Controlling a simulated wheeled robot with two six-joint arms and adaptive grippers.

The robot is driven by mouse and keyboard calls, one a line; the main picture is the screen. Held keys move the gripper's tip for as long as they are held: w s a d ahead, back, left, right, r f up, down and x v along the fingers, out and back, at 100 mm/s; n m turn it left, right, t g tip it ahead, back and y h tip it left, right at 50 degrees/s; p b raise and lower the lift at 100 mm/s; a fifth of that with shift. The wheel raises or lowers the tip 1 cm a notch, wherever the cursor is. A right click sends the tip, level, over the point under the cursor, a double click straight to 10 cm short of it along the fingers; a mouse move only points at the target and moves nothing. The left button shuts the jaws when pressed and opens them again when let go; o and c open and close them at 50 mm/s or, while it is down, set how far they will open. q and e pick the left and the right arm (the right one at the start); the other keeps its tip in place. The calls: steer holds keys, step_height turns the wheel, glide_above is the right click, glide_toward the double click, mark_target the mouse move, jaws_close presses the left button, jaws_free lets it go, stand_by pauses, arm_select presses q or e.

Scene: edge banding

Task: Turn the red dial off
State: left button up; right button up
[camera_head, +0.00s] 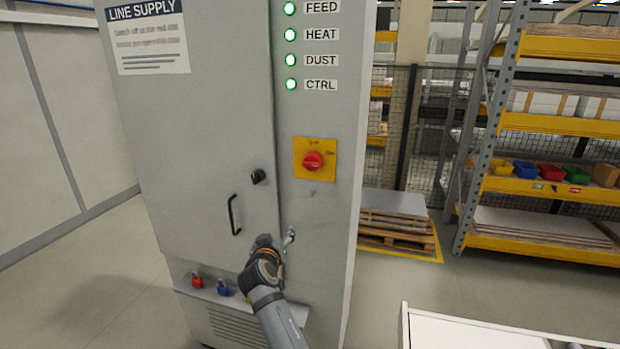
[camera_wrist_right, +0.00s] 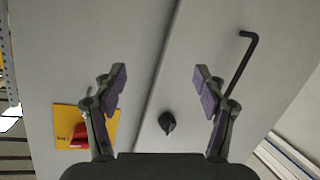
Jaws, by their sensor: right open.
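The red dial (camera_head: 313,161) sits on a yellow plate (camera_head: 300,174) on the front of the grey cabinet (camera_head: 200,120). Small labels stand above the dial and to its right, too small to read surely. In the right wrist view the dial (camera_wrist_right: 79,138) and plate (camera_wrist_right: 98,113) are at the lower left, partly hidden behind a finger. My right gripper (camera_head: 277,240) is in front of the cabinet, below and left of the dial, apart from it. In the wrist view its fingers (camera_wrist_right: 160,78) are spread and empty. My left gripper is not in view.
Lit green lamps (camera_head: 290,35) are above the dial. A black latch knob (camera_head: 258,176) and a door handle (camera_head: 234,214) are left of it. Red (camera_head: 197,281) and blue (camera_head: 223,287) padlocks are on the ledge below. A white-topped table (camera_head: 480,330) is at lower right.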

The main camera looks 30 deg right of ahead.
steer(key=s+d+r+m+h, duration=0.2)
steer(key=r, duration=0.5)
steer(key=s+d+r+m+h, duration=0.1)
steer(key=s+r+m, duration=0.1)
steer(key=r, duration=0.6)
steer(key=m+h, duration=0.2)
glide_toward(310, 166)
steer(key=shift+g, duration=0.3)
steer(key=p+x, duration=0.1)
steer(key=x, duration=0.2)
steer(key=p+x, duration=0.2)
steer(key=x, duration=0.1)
steer(key=p+x, duration=0.1)
steer(key=x, duration=0.3)
steer(key=shift+a+r+p, duration=0.1)
steer(key=shift+r+p, duration=0.2)
steer(key=shift+p, duration=0.1)
steer(key=shift+w+d+f, duration=0.1)
steer(key=shift+w+d, duration=0.15)
steer(key=shift+w, duration=0.15)
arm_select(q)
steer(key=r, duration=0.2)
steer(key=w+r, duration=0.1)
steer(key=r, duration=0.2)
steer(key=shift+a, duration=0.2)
arm_select(e)
steer(key=shift+c, duration=0.3)
steer(key=c, duration=1.1)
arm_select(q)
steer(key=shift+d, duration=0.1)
